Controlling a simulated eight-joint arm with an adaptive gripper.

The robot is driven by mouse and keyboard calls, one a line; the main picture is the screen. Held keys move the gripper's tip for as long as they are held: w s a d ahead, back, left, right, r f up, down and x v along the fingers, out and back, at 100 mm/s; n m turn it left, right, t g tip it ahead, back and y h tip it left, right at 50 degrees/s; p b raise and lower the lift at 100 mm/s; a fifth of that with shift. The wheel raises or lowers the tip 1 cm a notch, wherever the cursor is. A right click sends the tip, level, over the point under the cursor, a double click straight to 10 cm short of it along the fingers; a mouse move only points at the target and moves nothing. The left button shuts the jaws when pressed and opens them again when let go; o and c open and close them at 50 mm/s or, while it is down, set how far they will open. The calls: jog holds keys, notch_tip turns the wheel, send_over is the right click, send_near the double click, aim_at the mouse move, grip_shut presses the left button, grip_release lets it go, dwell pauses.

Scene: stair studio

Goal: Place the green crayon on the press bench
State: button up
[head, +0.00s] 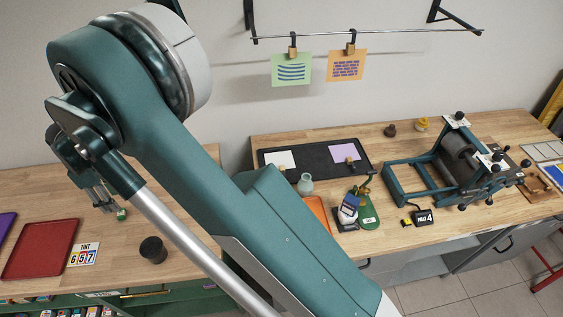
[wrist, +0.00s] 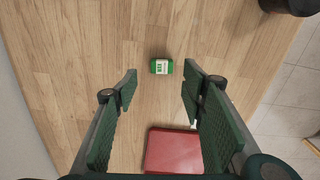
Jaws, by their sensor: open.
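The green crayon (wrist: 161,66) is a short green piece with a white label. It lies on the left wooden bench and shows just beyond and between my fingertips in the wrist view. In the head view the small green crayon (head: 122,214) sits below my gripper (head: 103,203). My gripper (wrist: 160,84) is open and empty, with a finger on either side of the view. The press bench (head: 320,254) is the wooden bench at the right, bearing a teal roller press (head: 410,178). My arm hides part of it.
A red tray (head: 40,248), a tint card (head: 84,254) and a dark cup (head: 152,250) are on the left bench. The press bench carries a black mat (head: 315,171), a glass jar (head: 305,184), an orange tray (head: 318,213) and a green board (head: 370,215).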

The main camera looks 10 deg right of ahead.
jog(key=w+d+r+m+t, duration=0.1)
jog(key=d+r+m, duration=0.2)
jog(key=d+r, duration=0.75)
jog(key=w+d+r+m+t+y, duration=0.1)
jog(key=d+r+m, duration=0.35)
jog(key=d, duration=1.15)
jog(key=d+r+m+t, duration=0.1)
jog(key=d+r+m, duration=0.1)
jog(key=d+r, duration=1)
jog(key=s+d+r+m+t, duration=0.15)
jog(key=s+d, duration=0.35)
jog(key=d, duration=0.6)
jog(key=s+d+r+m+t, duration=0.1)
jog(key=s+d+m, duration=0.3)
jog(key=d, duration=0.6)
jog(key=s+d+f+m+t+h, duration=0.1)
jog(key=s+d+f+m, duration=0.3)
jog(key=s+d, duration=0.8)
jog(key=shift+s+d+f+t, duration=0.15)
jog(key=shift+s+d+t, duration=0.2)
jog(key=shift+s, duration=0.7)
jog(key=shift+o, duration=0.5)
jog(key=shift+a, duration=0.1)
